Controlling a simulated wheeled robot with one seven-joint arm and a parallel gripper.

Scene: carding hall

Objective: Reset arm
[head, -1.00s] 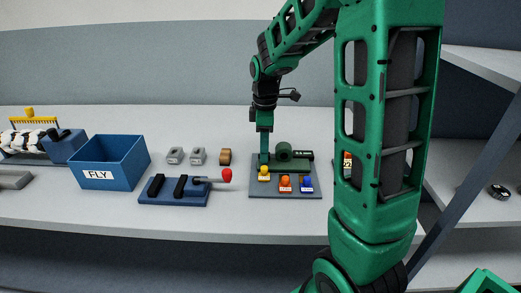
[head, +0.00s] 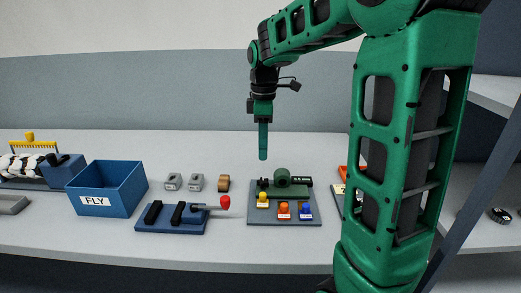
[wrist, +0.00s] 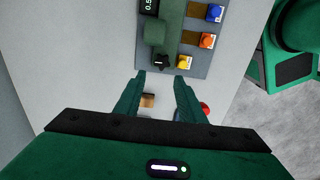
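The panel (head: 257,217) carries a green device (head: 283,180) and a yellow, an orange and a blue button. The wrist view shows the same panel (wrist: 172,65) at the top, beyond the fingertips. The head view does not show the gap between the fingers.
A blue bin marked FLY (head: 107,189), a blue base with a red-knobbed lever (head: 175,217), two grey pieces and a tan block (head: 224,183) stand left of the panel. My arm hides part of an item at right. A shelf post (head: 470,213) stands far right.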

